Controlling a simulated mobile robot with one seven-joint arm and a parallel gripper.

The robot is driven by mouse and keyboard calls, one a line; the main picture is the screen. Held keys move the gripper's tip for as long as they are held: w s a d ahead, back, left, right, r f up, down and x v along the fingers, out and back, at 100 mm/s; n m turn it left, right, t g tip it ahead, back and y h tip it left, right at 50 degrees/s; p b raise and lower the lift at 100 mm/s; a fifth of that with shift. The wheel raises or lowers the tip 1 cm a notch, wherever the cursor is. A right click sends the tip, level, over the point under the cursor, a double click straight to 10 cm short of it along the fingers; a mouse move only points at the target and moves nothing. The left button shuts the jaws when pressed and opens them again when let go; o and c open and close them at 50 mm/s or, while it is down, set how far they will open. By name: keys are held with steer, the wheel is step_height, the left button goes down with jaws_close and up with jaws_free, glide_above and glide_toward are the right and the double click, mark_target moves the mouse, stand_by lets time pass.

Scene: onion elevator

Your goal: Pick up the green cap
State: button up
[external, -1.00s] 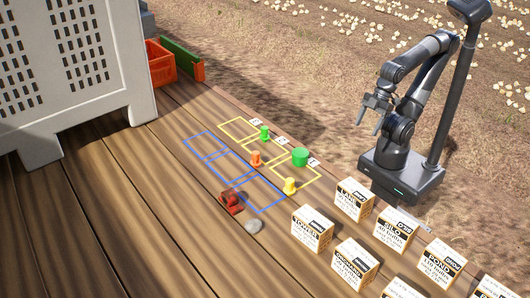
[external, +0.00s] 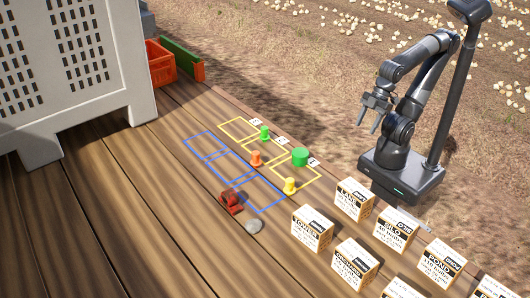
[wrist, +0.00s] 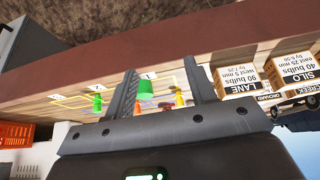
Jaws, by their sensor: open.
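The green cap (external: 300,157), a wide short cylinder, sits on the wooden deck by the yellow outlined squares. In the wrist view the green cap (wrist: 146,89) shows between my fingers, nearer the left one, but at a distance. A smaller green peg (external: 264,133) stands farther back; it also shows in the wrist view (wrist: 97,102). My gripper (external: 376,122) is open and empty, in the air to the right of the cap, beyond the deck edge. Its two fingers (wrist: 160,66) are apart in the wrist view.
An orange peg (external: 256,158) and a yellow peg (external: 290,186) stand near the cap. A red object (external: 231,202) and a grey stone (external: 253,226) lie in front. Labelled boxes, such as LANE (external: 354,199), line the right. A white crate (external: 70,75) stands left.

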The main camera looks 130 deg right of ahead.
steer(key=w+d+r+g, duration=0.2)
steer(key=w+d+r, duration=0.2)
steer(key=w, duration=0.4)
steer(key=n+g, duration=0.3)
glide_toward(265, 133)
steer(key=shift+s+d+f, duration=0.15)
steer(key=shift+s+d, duration=0.05)
steer(key=shift+w+d+f+g, duration=0.1)
steer(key=shift+d+f+g, duration=0.1)
steer(key=shift+d+g, duration=0.15)
steer(key=shift+d+f, duration=0.1)
steer(key=shift+f, duration=0.2)
steer(key=f, duration=1)
steer(key=shift+s+f, duration=0.1)
steer(key=shift+s, duration=0.15)
